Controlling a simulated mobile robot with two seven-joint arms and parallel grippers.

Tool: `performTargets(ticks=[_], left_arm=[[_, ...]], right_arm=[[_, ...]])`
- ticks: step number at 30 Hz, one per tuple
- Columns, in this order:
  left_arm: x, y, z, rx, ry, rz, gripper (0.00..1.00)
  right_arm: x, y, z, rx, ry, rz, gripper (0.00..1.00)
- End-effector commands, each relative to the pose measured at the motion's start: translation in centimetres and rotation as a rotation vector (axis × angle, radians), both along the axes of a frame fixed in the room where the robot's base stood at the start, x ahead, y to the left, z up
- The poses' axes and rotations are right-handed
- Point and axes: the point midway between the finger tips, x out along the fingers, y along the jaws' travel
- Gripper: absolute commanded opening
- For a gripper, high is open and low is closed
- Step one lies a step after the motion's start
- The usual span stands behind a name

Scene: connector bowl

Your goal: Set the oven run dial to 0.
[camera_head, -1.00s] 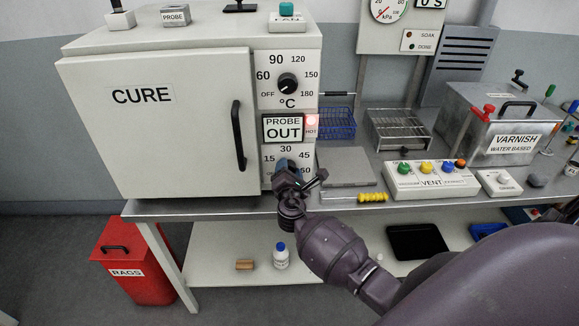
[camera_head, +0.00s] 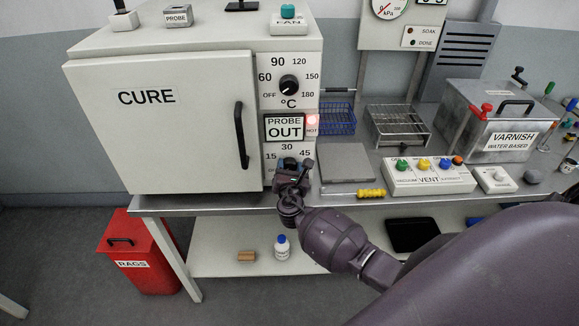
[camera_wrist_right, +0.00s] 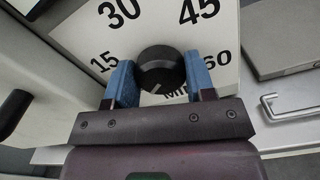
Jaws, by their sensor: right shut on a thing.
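The oven (camera_head: 165,125) stands on the bench with its door closed. The run dial, marked 15, 30, 45, 60 and MIN, is low on the oven's control panel (camera_head: 268,152). In the right wrist view the black dial (camera_wrist_right: 160,66) sits between the two blue finger pads. My right gripper (camera_head: 289,167) is shut on it; it also shows in the right wrist view (camera_wrist_right: 160,82). The dial's white pointer line slants down and left in that view, below the 15. The 0 mark is hidden. My left gripper is not in view.
The temperature dial (camera_head: 289,85) is above, with its pointer towards OFF. The door handle (camera_head: 241,135) is left of my gripper. A yellow-handled tool (camera_head: 370,193) lies to the right.

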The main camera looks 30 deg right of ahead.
Motion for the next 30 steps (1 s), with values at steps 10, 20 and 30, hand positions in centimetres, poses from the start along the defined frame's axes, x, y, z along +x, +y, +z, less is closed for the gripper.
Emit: performTargets(ticks=[10, 20, 30], left_arm=[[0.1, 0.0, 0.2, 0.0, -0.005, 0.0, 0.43], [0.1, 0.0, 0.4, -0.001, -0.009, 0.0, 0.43], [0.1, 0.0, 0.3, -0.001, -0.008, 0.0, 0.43]], right_arm=[[-0.1, 0.0, -0.2, -0.003, 0.004, 0.001, 0.51], [0.0, 0.0, -0.1, -0.002, 0.002, 0.0, 0.75], [-1.9, 1.1, -0.2, 0.0, 0.002, 0.002, 0.75]])
